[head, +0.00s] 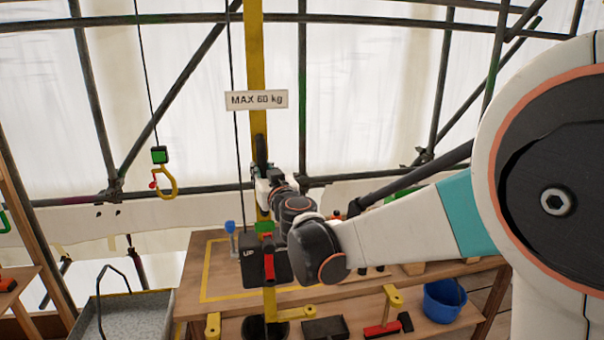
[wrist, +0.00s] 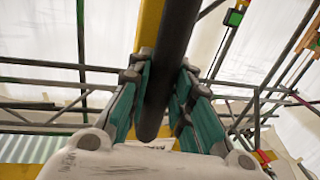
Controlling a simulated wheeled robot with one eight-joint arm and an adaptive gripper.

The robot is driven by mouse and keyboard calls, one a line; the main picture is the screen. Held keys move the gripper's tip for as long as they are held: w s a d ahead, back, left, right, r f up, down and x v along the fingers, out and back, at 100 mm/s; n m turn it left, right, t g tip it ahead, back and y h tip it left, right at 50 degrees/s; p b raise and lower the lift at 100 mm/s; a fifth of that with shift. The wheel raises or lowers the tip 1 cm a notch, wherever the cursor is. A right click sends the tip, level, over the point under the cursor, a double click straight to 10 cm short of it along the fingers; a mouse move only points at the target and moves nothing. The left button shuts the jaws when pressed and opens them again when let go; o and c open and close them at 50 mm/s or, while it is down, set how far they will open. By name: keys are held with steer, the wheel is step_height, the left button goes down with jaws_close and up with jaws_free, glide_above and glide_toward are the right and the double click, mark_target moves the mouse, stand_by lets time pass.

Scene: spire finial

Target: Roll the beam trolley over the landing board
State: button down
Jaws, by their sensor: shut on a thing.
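My gripper (head: 262,174) is at the middle of the head view, in front of the yellow post (head: 255,60). In the wrist view its teal-padded fingers (wrist: 163,80) are shut on a dark round bar (wrist: 174,40), with yellow metal close behind it. In the head view the bar (head: 261,147) is a short black upright piece just above the gripper. A yellow hook (head: 167,182) with a green block (head: 159,155) hangs on a thin line at left. The trolley itself cannot be made out. A yellow outline (head: 207,270) marks the wooden board (head: 226,263) below.
A white sign reading MAX 60 kg (head: 257,100) is on the post. A grey tray (head: 120,318) stands at lower left, a blue bucket (head: 443,300) at lower right. Dark scaffold tubes (head: 93,100) cross behind.

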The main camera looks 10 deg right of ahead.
steer(key=s+a+b, duration=0.1)
steer(key=a, duration=3.6)
steer(key=shift+s+b, duration=0.3)
steer(key=shift+b, duration=0.05)
steer(key=shift+a, duration=0.1)
steer(key=c, duration=1.4)
jaws_free()
steer(key=shift+a, duration=0.1)
steer(key=v, duration=1.2)
steer(key=shift+s, duration=0.2)
